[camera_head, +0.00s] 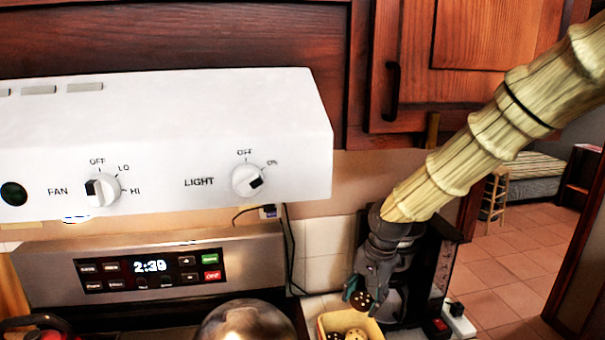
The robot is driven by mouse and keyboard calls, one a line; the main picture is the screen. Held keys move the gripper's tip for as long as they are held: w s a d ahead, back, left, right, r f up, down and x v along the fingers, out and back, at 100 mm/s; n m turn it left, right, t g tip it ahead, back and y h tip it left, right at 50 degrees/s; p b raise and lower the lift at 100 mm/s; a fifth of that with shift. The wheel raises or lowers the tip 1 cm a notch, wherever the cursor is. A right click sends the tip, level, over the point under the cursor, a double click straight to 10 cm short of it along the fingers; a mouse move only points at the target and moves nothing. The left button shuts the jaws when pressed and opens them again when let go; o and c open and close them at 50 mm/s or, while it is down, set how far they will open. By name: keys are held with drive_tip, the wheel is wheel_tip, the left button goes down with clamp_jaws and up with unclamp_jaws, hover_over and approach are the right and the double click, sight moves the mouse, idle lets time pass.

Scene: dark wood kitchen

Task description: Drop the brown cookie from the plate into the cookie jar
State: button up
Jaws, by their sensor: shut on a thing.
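My gripper (360,296) points down at the lower middle of the head view. It is shut on a brown cookie (362,301) with light spots. The cookie is above a pale yellow square-edged dish (372,325), apart from it. In the dish I see part of another dark cookie (335,336) and a light cookie with dark chips (355,334). The dish is cut off by the bottom edge of the picture, and I cannot tell whether it is the plate. I cannot make out a cookie jar in this view.
A black appliance (440,275) stands close behind and right of my gripper. A metal pot or lid (245,322) is to the left on the stove. A white range hood (170,140) and wood cabinets (455,60) hang above. Open tiled floor (500,270) lies at the right.

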sight(368, 303)
drive_tip(key=shift+f, duration=0.35)
drive_tip(key=o, duration=0.9)
drive_tip(key=shift+c, duration=0.2)
drive_tip(key=shift+r, duration=0.15)
drive_tip(key=shift+s+d+r, duration=0.1)
drive_tip(key=shift+d+r, duration=0.1)
drive_tip(key=shift+r, duration=1)
drive_tip(key=shift+s+d+r, duration=0.15)
drive_tip(key=shift+r, duration=1)
drive_tip(key=shift+s+d+r, duration=0.1)
drive_tip(key=shift+d+r, duration=0.1)
drive_tip(key=shift+r, duration=1)
